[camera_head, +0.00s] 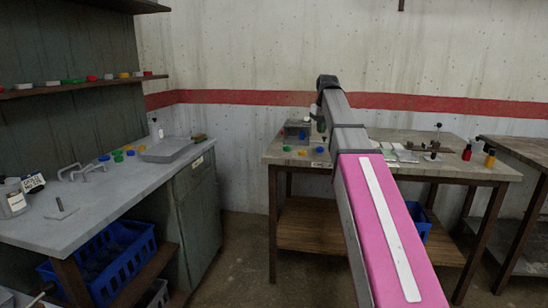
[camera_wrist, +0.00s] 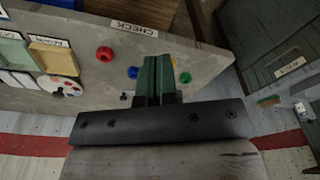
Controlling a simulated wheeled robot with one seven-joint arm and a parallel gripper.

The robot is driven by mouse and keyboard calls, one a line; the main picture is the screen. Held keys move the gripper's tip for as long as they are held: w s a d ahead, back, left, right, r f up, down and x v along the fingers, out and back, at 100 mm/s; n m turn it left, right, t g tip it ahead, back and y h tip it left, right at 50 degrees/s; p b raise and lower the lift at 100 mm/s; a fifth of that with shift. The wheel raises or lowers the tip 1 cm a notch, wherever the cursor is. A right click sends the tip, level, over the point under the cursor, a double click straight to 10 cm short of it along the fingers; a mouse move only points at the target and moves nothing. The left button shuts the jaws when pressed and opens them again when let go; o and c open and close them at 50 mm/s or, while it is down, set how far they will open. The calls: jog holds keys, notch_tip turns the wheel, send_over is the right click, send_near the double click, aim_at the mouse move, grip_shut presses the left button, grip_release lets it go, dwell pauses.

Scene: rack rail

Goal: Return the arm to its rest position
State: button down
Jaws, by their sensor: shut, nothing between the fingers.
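My gripper (camera_wrist: 158,62) shows in the wrist view with its two dark green fingers together and nothing between them. It is over the pale worktable (camera_wrist: 215,62) that bears a CHECK label. A green cap and a blue cap lie close beside the fingertips in that view, and I cannot tell whether the fingers touch anything. In the head view my pink and grey arm (camera_head: 380,225) stretches from the lower right toward the back table (camera_head: 285,157). The gripper itself is small and mostly hidden there behind the arm's far end.
A red cap (camera_wrist: 104,54) lies on the worktable, with cards and small trays beyond it. A grey bench (camera_head: 95,205) with a tray and hooks stands at the left. A cap shelf (camera_head: 40,91) hangs above it. Bottles (camera_head: 467,152) stand at the table's right. Open floor lies between bench and table.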

jog(key=s+f+m, duration=0.1)
jog(key=s+f, duration=0.4)
jog(key=f, duration=0.7)
jog(key=s+f+m+g, duration=0.1)
jog(key=s+f, duration=0.5)
jog(key=f, duration=0.7)
jog(key=s+f+m, duration=0.1)
jog(key=s+f, duration=0.4)
jog(key=f, duration=0.7)
jog(key=s+f, duration=1)
jog(key=shift+s+f+m+g+h, duration=0.25)
jog(key=shift+s+m+g+h, duration=0.05)
jog(key=shift+s, duration=0.1)
jog(key=shift+w, duration=0.1)
